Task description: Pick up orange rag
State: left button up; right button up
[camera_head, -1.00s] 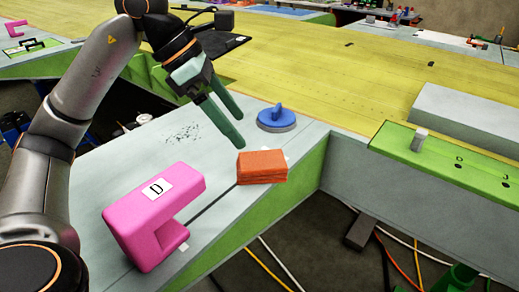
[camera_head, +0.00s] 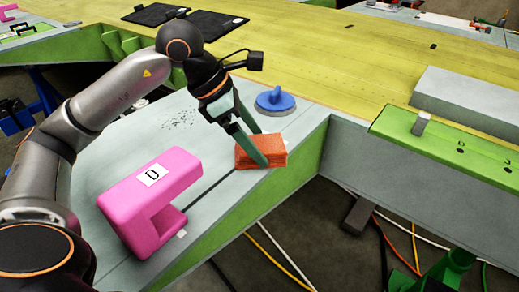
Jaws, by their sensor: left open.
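The orange rag (camera_head: 273,146) is a folded, block-shaped stack on the grey surface near its front edge, right of the pink clamp. My left gripper (camera_head: 250,150) is open with its green fingers pointing down at the rag. One finger passes in front of the rag's near face and hides part of it. The other finger shows at the rag's upper edge, partly behind it or above it; I cannot tell whether either touches. My right gripper is not in view.
A pink clamp block (camera_head: 150,203) marked D stands left of the rag. A blue round suction-cup tool (camera_head: 275,100) sits just behind the rag. A green strip with a peg (camera_head: 450,145) lies at the right. The surface drops off in front.

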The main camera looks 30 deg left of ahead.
aim_at(273, 145)
pick_arm(q)
jog(key=shift+x, duration=0.95)
jog(key=shift+f, duration=0.2)
jog(key=c, duration=1.3)
jog(key=shift+r+p, duration=0.3)
jog(key=shift+r, duration=0.25)
notch_tip(273, 145, up, 4)
jog(key=p, duration=0.3)
jog(key=shift+s+d, duration=0.15)
jog(key=shift+d, duration=0.05)
jog(key=s+d+r+p, duration=0.1)
jog(key=s+d+r, duration=0.1)
jog(key=s, duration=0.1)
jog(key=s+d+r+p, duration=0.1)
jog(key=s+d+r, duration=0.2)
jog(key=s, duration=0.1)
jog(key=s+d+r+p, duration=0.1)
jog(key=s+d+r, duration=0.2)
jog(key=shift+s+d+r+p, duration=0.1)
jog(key=shift+s+r+p, duration=0.1)
jog(key=shift+s+p, duration=0.2)
